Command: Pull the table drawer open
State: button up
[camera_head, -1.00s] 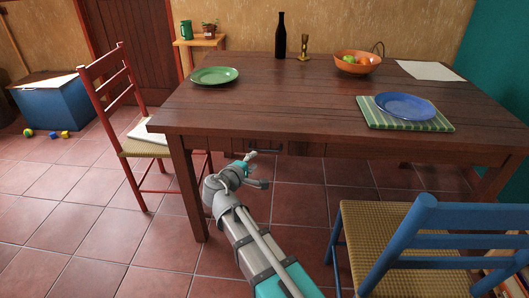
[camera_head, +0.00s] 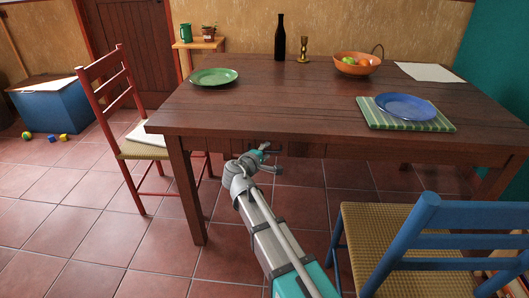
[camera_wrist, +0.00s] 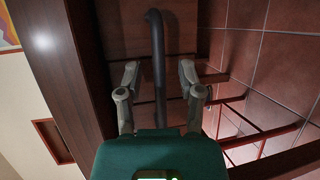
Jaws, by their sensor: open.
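The brown wooden table (camera_head: 330,105) has a drawer front (camera_head: 222,146) in its apron, under the near edge of the tabletop. My gripper (camera_head: 265,150) is at that drawer front and partly covers it. In the wrist view, the dark bar handle (camera_wrist: 157,55) runs lengthwise between the two fingers of my open gripper (camera_wrist: 158,76). One finger is on each side of the bar with a gap to it. Whether the fingertips touch the drawer front cannot be told.
A red chair (camera_head: 130,140) stands left of the table and a blue chair (camera_head: 425,240) at the near right. A green plate (camera_head: 214,76), a dark bottle (camera_head: 280,38), a fruit bowl (camera_head: 350,69) and a blue plate (camera_head: 405,106) stand on the tabletop. Tiled floor is clear at the left front.

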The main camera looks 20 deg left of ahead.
grip_shut()
jog(key=shift+s, duration=0.15)
